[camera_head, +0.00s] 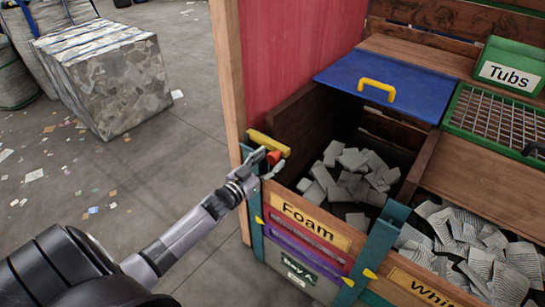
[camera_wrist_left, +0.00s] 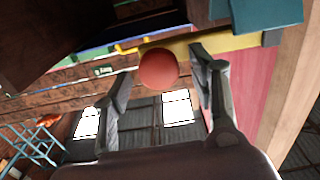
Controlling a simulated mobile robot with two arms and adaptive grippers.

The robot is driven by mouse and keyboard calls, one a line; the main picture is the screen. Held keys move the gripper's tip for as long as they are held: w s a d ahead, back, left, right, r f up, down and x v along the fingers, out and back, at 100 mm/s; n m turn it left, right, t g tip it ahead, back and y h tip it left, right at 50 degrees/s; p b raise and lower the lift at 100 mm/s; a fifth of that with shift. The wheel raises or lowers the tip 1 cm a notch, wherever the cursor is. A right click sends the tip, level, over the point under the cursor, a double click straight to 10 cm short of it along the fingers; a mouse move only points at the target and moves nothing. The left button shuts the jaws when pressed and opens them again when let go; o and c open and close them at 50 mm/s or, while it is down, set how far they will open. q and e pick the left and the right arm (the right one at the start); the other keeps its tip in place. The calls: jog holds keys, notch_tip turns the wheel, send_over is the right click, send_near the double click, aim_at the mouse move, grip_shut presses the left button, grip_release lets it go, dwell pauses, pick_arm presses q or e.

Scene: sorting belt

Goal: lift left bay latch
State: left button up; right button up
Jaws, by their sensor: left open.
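The left bay latch is a yellow bar (camera_head: 268,143) with a red knob (camera_head: 274,157), on the teal post at the left front corner of the Foam bay. My left gripper (camera_head: 267,164) is at the knob with its fingers spread. In the left wrist view the round red knob (camera_wrist_left: 158,69) appears between the two open fingers, with a gap on its left side; contact on the right cannot be told. The yellow bar (camera_wrist_left: 245,43) runs behind the right finger there. My right gripper is in neither view.
The Foam bay (camera_head: 305,212) holds light grey blocks, and its blue lid (camera_head: 375,84) with a yellow handle is at the back. A wooden post (camera_head: 230,110) and red panel (camera_head: 290,45) stand close behind the latch. The floor at left is mostly clear before a bale (camera_head: 105,80).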

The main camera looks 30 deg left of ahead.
pick_arm(q)
jog(key=shift+w+d, duration=0.1)
jog(key=shift+w, duration=0.95)
jog(key=shift+c, duration=0.4)
grip_shut()
